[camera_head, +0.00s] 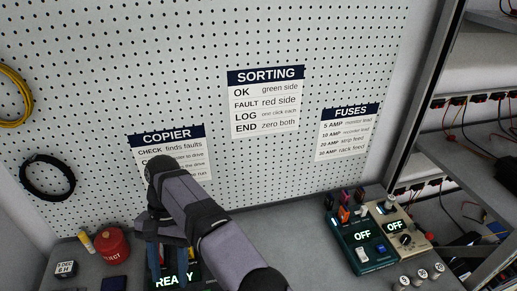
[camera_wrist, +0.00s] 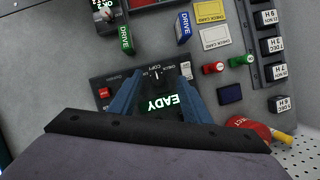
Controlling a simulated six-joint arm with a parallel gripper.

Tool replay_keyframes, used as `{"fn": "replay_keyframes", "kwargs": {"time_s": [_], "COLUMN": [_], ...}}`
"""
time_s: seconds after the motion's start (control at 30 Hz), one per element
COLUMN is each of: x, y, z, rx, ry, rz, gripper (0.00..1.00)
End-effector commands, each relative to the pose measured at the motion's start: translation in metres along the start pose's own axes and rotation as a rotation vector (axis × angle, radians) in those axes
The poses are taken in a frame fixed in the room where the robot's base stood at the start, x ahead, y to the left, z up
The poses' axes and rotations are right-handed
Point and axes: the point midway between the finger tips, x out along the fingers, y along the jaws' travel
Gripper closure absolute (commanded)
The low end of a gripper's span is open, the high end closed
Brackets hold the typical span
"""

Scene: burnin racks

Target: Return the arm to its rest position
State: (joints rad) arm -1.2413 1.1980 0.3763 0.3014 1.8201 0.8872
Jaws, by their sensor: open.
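My gripper (camera_head: 168,262) points down over the dark copier unit, whose READY display (camera_head: 175,281) shows at the bottom of the head view. In the wrist view my gripper (camera_wrist: 160,84) has its two blue fingers apart, with nothing visible between them except the copier face below. That face carries the display (camera_wrist: 160,105), a knob (camera_wrist: 156,73) and a red button (camera_wrist: 103,92). I cannot tell the height of the fingertips above the copier. My arm hides part of the copier and part of the COPIER sign (camera_head: 167,138).
Near the copier are a green drive (camera_wrist: 125,39), a blue drive (camera_wrist: 183,28), a yellow card (camera_wrist: 208,12) and a red REJECT container (camera_head: 112,246). Two units reading OFF (camera_head: 363,236) stand right, beside a metal rack (camera_head: 420,95). A pegboard (camera_head: 150,60) stands behind; mid-bench is clear.

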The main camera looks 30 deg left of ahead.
Motion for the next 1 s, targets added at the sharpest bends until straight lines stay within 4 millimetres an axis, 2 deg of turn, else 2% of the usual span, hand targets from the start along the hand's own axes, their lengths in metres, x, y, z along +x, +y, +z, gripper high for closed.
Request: {"fn": "replay_keyframes", "kwargs": {"time_s": [0.17, 0.27, 0.4, 0.47, 0.6, 0.7, 0.83, 1.0], "x": [-0.018, -0.033, -0.054, -0.061, -0.072, -0.074, -0.069, -0.051], "y": [0.024, 0.051, 0.107, 0.135, 0.205, 0.256, 0.321, 0.399], "z": [-0.025, -0.048, -0.082, -0.093, -0.110, -0.113, -0.106, -0.079], "rx": [0.036, 0.066, 0.119, 0.141, 0.190, 0.222, 0.261, 0.305], "ry": [0.020, 0.041, 0.083, 0.104, 0.152, 0.188, 0.231, 0.281], "rz": [-0.028, -0.054, -0.091, -0.105, -0.129, -0.138, -0.143, -0.138], "gripper": [0.56, 0.56, 0.56, 0.56, 0.56, 0.56, 0.56, 0.56]}}
